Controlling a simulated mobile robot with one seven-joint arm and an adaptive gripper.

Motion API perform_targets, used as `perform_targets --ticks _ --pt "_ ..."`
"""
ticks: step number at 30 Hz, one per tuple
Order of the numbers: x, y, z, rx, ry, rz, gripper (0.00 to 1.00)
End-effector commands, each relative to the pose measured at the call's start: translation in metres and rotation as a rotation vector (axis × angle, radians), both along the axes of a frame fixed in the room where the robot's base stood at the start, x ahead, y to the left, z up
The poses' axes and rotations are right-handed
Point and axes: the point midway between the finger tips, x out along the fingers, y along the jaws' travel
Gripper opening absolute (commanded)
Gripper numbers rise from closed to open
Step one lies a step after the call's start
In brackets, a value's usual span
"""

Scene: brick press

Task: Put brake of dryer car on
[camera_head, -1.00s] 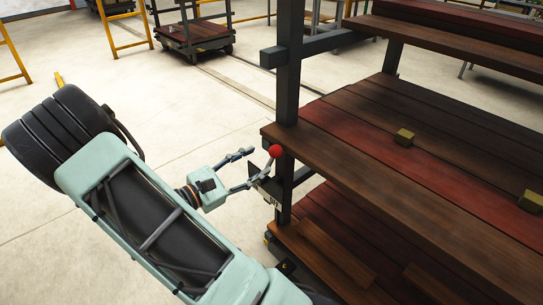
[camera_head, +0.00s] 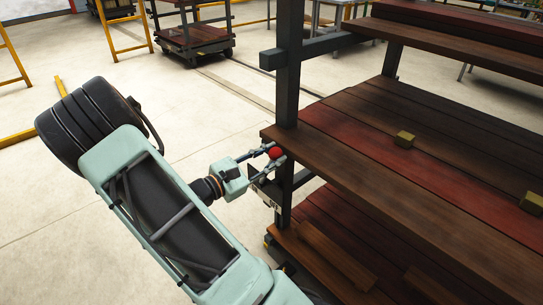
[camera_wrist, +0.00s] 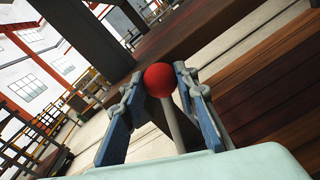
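The dryer car (camera_head: 288,95) is a dark steel frame with wooden plank shelves, on the right in the head view. Its brake lever has a red ball knob (camera_head: 275,153) at the near left post; the knob and its pale rod also show in the wrist view (camera_wrist: 160,80). My gripper (camera_head: 269,157) is at the knob, with a finger on either side of it. In the wrist view the fingers (camera_wrist: 158,101) stand apart, and the knob and upper rod lie between the blue pads. A gap shows beside the rod, so the gripper is not closed on it.
Two small yellowish blocks (camera_head: 405,139) (camera_head: 531,203) lie on the middle shelf. The shelf edge and post are close beside my gripper. Another car (camera_head: 195,38) stands at the back, near yellow rails (camera_head: 124,32).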

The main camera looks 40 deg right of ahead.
Motion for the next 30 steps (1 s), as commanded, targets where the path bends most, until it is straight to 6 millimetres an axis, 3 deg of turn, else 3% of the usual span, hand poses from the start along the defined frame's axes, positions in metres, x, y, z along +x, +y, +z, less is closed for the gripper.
perform_targets --ticks 5,17,23,30 --pt "0.0 0.0 0.0 0.0 0.0 0.0 0.0" --pt "0.004 0.001 0.003 -0.002 0.024 0.0 0.0" --pt "0.021 0.002 0.011 -0.009 0.112 0.001 0.0" --pt "0.057 0.005 0.018 -0.025 0.3 0.003 0.0"
